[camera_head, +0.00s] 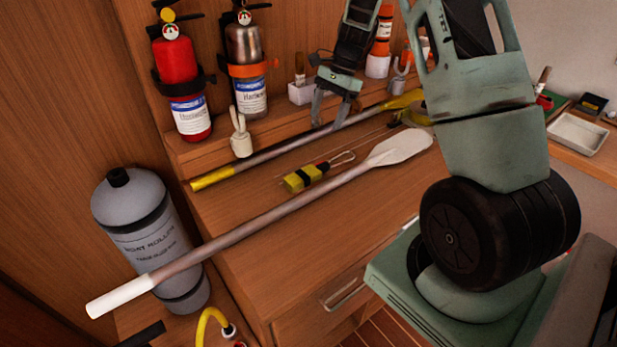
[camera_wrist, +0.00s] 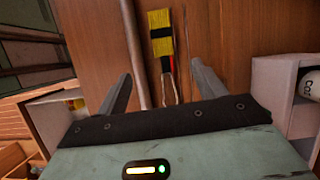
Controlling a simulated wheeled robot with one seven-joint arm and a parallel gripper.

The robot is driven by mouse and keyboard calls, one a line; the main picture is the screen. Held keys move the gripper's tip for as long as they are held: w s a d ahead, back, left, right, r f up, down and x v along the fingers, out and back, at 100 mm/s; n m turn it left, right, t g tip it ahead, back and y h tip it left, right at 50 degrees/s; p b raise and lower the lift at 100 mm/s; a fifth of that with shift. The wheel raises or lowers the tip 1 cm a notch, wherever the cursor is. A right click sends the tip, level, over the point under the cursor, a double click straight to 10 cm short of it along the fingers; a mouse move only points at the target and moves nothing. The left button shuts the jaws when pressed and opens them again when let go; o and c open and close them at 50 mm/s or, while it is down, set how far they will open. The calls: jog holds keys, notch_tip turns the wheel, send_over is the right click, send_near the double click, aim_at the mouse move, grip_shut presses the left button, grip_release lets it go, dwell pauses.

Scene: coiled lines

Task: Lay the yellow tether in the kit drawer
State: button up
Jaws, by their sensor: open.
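A yellow bundle with a black band and a metal loop at one end, which looks like the tether (camera_head: 305,178), lies on the wooden counter. It lies between two long poles. It also shows at the top middle of the wrist view (camera_wrist: 162,45), its loop end toward me. My gripper (camera_head: 331,112) is open and empty above the back of the counter, apart from the bundle. In the wrist view my fingers (camera_wrist: 160,78) are spread, with the loop end between them in the picture. A drawer front (camera_head: 318,318) with a metal handle is below the counter; its inside is not visible.
A white-ended paddle (camera_head: 270,207) lies along the counter's front, overhanging left. A yellow-ended pole (camera_head: 265,157) lies behind. Red (camera_head: 178,75) and steel (camera_head: 245,60) extinguishers line the back. A grey cylinder (camera_head: 145,225) and yellow hose (camera_head: 203,325) are left. A white tray (camera_head: 578,133) is right.

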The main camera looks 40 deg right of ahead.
jog(key=d, duration=0.2)
jog(key=p, duration=0.3)
send_over(310, 171)
jog(key=d, duration=0.3)
jog(key=shift+m, duration=0.3)
jog(key=f, duration=1.1)
jog(key=shift+s+a+f, duration=0.15)
jog(key=shift+a+f, duration=0.1)
jog(key=shift+f, duration=0.05)
jog(key=shift+p+x, duration=1.25)
jog(key=shift+x, duration=1.45)
jog(key=shift+a, duration=0.1)
jog(key=shift+r, duration=0.1)
jog(key=c, duration=1.4)
jog(key=shift+c, duration=0.2)
